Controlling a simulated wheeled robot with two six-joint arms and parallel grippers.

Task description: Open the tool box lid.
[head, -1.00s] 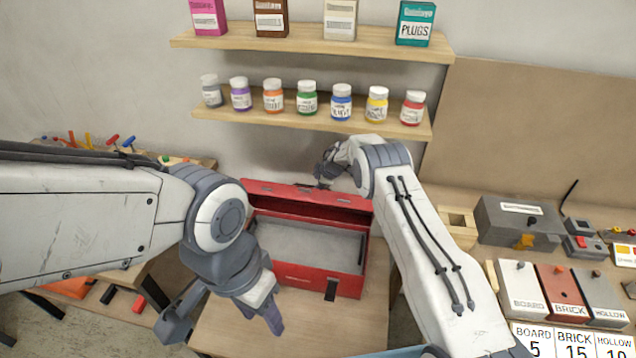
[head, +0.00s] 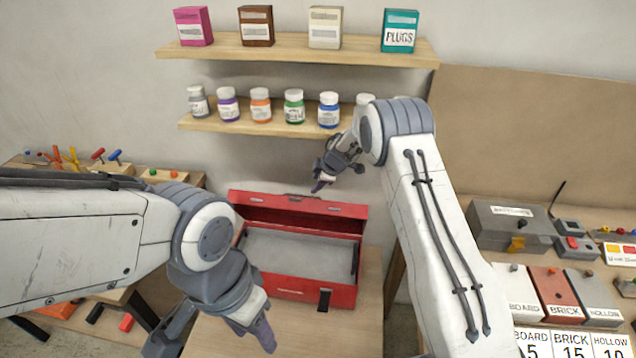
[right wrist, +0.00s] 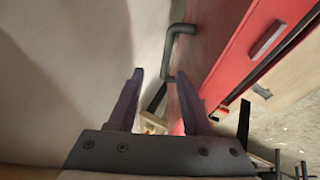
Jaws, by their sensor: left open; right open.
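The red tool box (head: 285,288) stands on the wooden table in the head view, its grey interior showing. Its lid (head: 300,212) is swung up and back along the rear edge. My right gripper (head: 322,186) is open and empty, above the lid near its top edge and apart from it. In the right wrist view, the red lid (right wrist: 235,60) with a dark handle (right wrist: 172,48) lies beyond the open fingers of my right gripper (right wrist: 158,95). My left gripper (head: 205,345) is open in front of the box, over the table, with nothing between its fingers.
Two shelves with jars (head: 294,106) and small boxes (head: 324,27) hang above the tool box. A workbench with a grey case (head: 510,227) and labelled blocks (head: 560,293) is at the right. Low benches with coloured tools (head: 85,158) stand at the left.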

